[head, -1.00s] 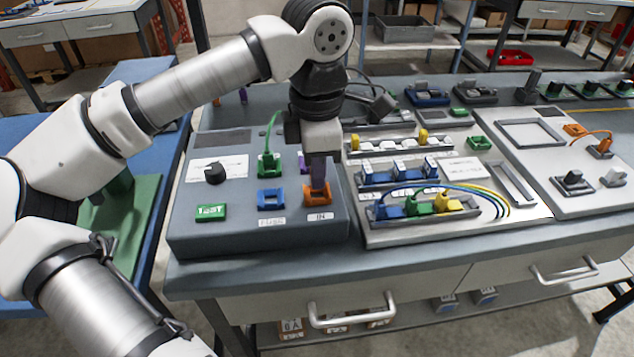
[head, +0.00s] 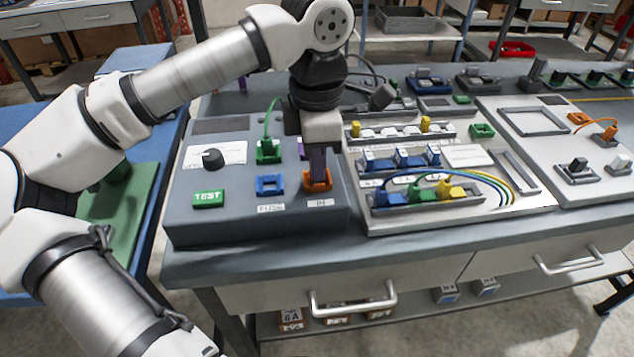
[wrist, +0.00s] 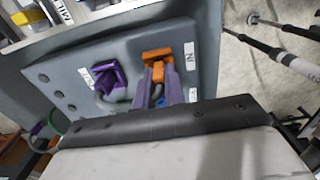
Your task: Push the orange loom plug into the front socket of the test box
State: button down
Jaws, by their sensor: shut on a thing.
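The grey test box (head: 255,222) stands on the bench below my arm. Its orange front socket (head: 318,184), by the IN label, also shows in the wrist view (wrist: 157,53). My gripper (head: 317,166) points down at this socket, its purple fingers right at it. In the wrist view, my gripper (wrist: 158,74) is shut on the orange loom plug (wrist: 158,73), which lies between the fingers and meets the orange socket. The fingers hide much of the plug; how deep it sits cannot be told. The head view hides the plug.
The box also has a blue socket (head: 270,185), a green plug (head: 268,151), a black knob (head: 212,158) and a green TEST button (head: 208,198). A purple plug (wrist: 108,80) sits close beside my fingers. A panel with coloured plugs (head: 420,192) stands to the right.

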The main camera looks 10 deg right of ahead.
jog(key=shift+f+b, duration=0.45)
jog(key=shift+f, duration=0.05)
jog(key=shift+s+f, duration=0.15)
jog(key=shift+f, duration=0.15)
jog(key=shift+s+f+b, duration=0.1)
jog(key=shift+f+b, duration=0.15)
jog(key=shift+b, duration=0.25)
jog(key=c, duration=1.5)
grip_release()
jog(key=shift+f, duration=0.1)
jog(key=c, duration=0.3)
jog(key=shift+o, duration=0.3)
jog(key=shift+s, duration=0.1)
jog(key=shift+o, duration=0.3)
jog(key=shift+w+r+p, duration=0.2)
jog(key=shift+r+p, duration=0.55)
jog(key=shift+r, duration=0.2)
jog(key=shift+o, duration=1)
jog(key=shift+w+r+p, duration=0.1)
jog(key=shift+r+p, duration=1.2)
jog(key=shift+r, duration=0.95)
